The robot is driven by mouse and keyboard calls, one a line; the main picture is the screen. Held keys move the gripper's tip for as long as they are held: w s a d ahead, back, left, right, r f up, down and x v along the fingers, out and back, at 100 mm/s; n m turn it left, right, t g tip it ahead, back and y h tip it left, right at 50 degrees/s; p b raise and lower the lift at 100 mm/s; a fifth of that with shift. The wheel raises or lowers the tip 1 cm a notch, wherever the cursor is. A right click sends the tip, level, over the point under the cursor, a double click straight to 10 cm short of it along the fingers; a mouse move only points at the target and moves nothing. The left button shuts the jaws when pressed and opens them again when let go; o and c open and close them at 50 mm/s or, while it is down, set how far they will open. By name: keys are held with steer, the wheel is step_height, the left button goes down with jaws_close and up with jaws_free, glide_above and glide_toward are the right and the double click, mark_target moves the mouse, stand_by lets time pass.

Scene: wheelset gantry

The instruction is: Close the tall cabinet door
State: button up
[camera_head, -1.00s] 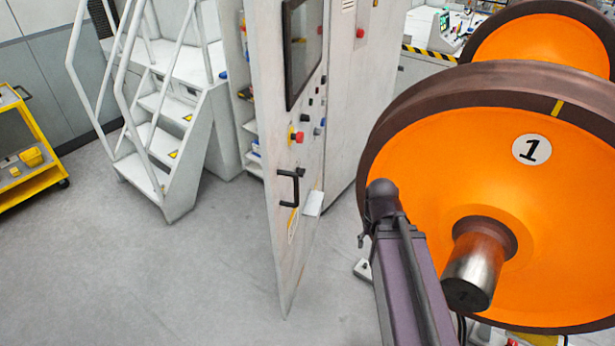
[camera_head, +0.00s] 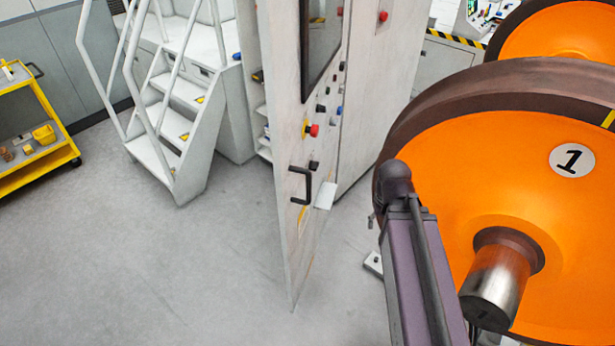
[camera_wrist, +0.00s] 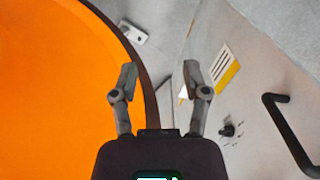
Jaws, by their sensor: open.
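The tall cabinet door (camera_head: 290,150) stands swung open in the head view, a pale panel with a dark screen, buttons and a black handle (camera_head: 301,186). Shelves show behind its left side. In the wrist view the door face (camera_wrist: 262,90) fills the right side, with its black handle (camera_wrist: 290,136) at the right edge. My gripper (camera_wrist: 160,80) is open and empty, between the orange wheel and the door, left of the handle and not touching it. In the head view the gripper's fingers are not visible.
A large orange wheel (camera_head: 470,170) marked 1 stands close on the right, its metal axle stub (camera_head: 495,285) sticking out. White steps (camera_head: 180,125) stand behind left. A yellow cart (camera_head: 40,130) is at far left. The floor (camera_head: 170,280) left of the door is clear.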

steer(key=shift+a, duration=0.15)
steer(key=shift+w+a, duration=0.1)
steer(key=shift+w, duration=0.05)
steer(key=w+a+f+m+y+b, duration=0.4)
steer(key=w+a+m+y+b, duration=0.2)
steer(key=a+m+y+b, duration=0.3)
steer(key=w+a+r+m+t+y+b, duration=0.1)
steer(key=w+a+r+m+y+b, duration=0.2)
steer(key=w+r+m+y+b, duration=0.3)
steer(key=m+y+b, duration=0.1)
steer(key=m+y, duration=0.2)
steer(key=shift+w+a+m, duration=0.15)
steer(key=shift+m, duration=0.25)
steer(key=shift+a+r, duration=0.1)
